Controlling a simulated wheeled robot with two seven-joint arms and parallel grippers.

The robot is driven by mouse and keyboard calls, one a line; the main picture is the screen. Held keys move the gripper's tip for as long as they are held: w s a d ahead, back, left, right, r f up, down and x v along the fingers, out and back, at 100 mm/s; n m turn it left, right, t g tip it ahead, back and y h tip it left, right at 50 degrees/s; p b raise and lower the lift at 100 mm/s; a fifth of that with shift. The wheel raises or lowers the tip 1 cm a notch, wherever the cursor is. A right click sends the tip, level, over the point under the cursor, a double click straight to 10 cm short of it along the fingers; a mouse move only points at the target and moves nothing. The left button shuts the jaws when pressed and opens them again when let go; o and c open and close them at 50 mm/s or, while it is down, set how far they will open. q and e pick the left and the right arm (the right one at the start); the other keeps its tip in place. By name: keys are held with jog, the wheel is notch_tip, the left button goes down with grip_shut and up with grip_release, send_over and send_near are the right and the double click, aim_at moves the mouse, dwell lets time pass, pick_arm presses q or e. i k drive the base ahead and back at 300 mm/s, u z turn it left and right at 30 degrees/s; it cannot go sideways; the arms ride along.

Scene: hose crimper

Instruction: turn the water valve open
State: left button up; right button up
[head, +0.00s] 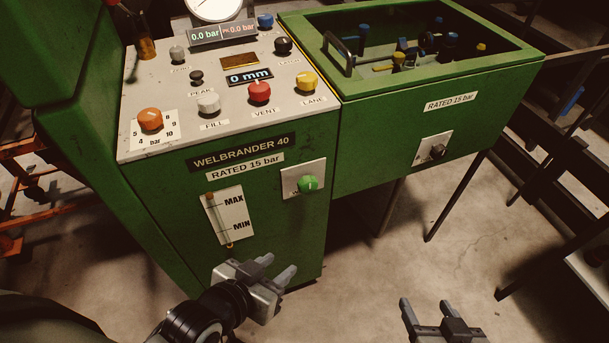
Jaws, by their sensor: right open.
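A green knob (308,183) sits on a pale square plate on the front of the green cabinet, right of the level gauge. A dark knob (437,151) sits on another pale plate on the tank's front. The small lettering on both plates is unreadable, so I cannot tell which is the water valve. My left gripper (278,267) is open and empty, below the green knob and apart from it, near the cabinet's lower front. My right gripper (425,304) is open and empty at the bottom right, over the floor, well below the tank and touching neither knob.
The sloped panel (180,90) carries orange, red, yellow, grey and black knobs, displays reading 0.0 bar and 0 mm, and a dial. The tank (425,65) holds fittings. Dark racks (573,105) stand at right. Floor before the tank is clear.

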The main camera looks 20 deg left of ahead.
aim_at(307, 184)
jog(key=z, duration=0.5)
jog(key=k, duration=1.25)
jog(key=u, duration=0.55)
jog(key=i, duration=0.9)
jog(key=u, duration=0.55)
